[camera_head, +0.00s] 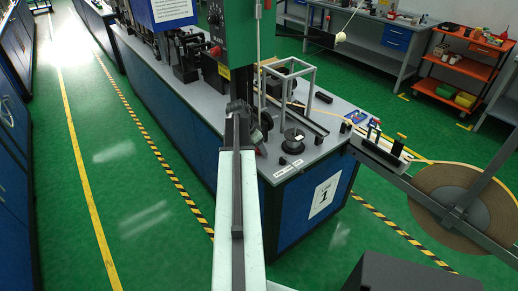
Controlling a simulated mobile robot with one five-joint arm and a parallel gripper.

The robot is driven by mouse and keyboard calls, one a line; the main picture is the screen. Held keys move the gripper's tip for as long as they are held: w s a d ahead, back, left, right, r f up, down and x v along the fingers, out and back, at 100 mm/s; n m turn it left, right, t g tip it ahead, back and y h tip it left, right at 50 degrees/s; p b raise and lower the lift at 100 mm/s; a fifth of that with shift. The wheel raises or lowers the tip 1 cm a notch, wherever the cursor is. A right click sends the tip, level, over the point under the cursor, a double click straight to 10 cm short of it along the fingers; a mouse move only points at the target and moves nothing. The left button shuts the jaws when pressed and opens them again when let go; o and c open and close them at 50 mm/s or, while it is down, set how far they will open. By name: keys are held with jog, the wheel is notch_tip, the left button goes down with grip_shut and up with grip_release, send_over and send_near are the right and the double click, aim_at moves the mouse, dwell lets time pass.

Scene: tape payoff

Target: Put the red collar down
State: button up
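My arm reaches forward from the bottom middle, and its dark end with my gripper (240,108) is over the near edge of the grey workbench (285,170). The gripper is small, dark and seen from behind, so I cannot tell whether its fingers are open or shut, or whether they hold anything. I cannot make out a red collar; it may be hidden behind my arm or the gripper. A dark spool (293,142) stands on the bench just right of the gripper.
A green machine column (236,30) with a red knob (215,51) rises behind the gripper. A metal frame (288,90) stands on the bench. A large tape reel (450,205) is at the right. Green floor is free at the left.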

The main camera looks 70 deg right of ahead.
jog(key=p+v, duration=1.1)
jog(key=v, duration=0.1)
jog(key=shift+a, duration=0.1)
